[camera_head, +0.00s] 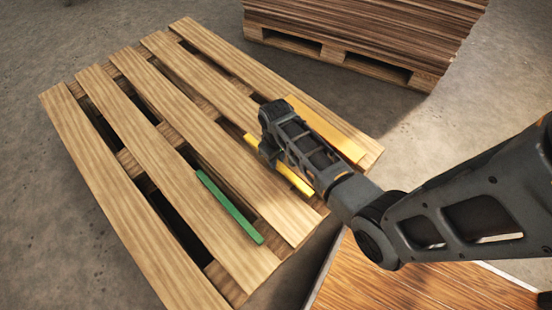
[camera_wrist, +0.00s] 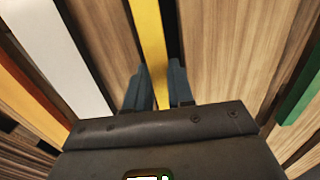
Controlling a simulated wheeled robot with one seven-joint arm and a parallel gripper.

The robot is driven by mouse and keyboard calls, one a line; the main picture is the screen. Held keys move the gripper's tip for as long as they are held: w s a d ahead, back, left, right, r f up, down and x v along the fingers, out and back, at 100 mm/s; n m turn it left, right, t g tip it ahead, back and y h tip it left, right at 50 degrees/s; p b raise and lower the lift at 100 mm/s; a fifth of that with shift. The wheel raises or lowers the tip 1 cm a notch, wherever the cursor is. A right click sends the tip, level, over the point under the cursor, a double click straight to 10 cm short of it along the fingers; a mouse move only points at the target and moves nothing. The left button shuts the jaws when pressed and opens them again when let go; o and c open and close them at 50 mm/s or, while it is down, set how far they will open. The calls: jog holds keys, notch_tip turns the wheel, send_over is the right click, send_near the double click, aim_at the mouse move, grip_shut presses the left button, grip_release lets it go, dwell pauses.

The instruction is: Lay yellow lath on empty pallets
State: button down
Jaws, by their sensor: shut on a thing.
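A wooden slatted pallet (camera_head: 150,140) fills the left and middle of the head view. The yellow lath (camera_head: 296,179) is at its right part, partly hidden by my gripper. My gripper (camera_head: 268,154) is shut on this lath, which shows between the fingers in the wrist view (camera_wrist: 150,45). I cannot tell whether the lath touches the slats. A green lath (camera_head: 230,207) lies on the pallet to the left of my gripper. A wider orange-yellow strip (camera_head: 325,128) lies on the pallet's right-hand slat, partly behind my arm.
The wrist view also shows a white strip (camera_wrist: 65,60) left of the yellow lath. A stack of brown boards (camera_head: 370,30) on another pallet stands at the top right. A brown wood surface (camera_head: 385,285) is at the bottom right. Bare floor lies at the left.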

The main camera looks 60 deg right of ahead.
jog(key=shift+f, duration=0.1)
jog(key=c, duration=1)
grip_release()
notch_tip(320, 180, up, 12)
jog(key=p, duration=0.5)
jog(key=s+a+r+n+t+h, duration=0.1)
jog(key=s+a+n+t+h, duration=0.1)
jog(key=s+a+t, duration=0.65)
jog(key=s+a+r+t, duration=0.2)
jog(key=s+r, duration=0.3)
jog(key=r, duration=0.4)
jog(key=s+a+r+t+y, duration=0.1)
jog(key=s+a+r+t, duration=0.1)
jog(key=s+a+r, duration=0.3)
jog(key=s+a+r+n+t+y, duration=0.1)
jog(key=s+r, duration=0.4)
jog(key=r, duration=0.7)
jog(key=shift+a+r+t, duration=0.2)
jog(key=shift+a+t, duration=0.2)
jog(key=shift+a, duration=0.2)
jog(key=shift+a+r+t, duration=0.15)
jog(key=shift+a+t, duration=0.2)
jog(key=shift+a, duration=0.25)
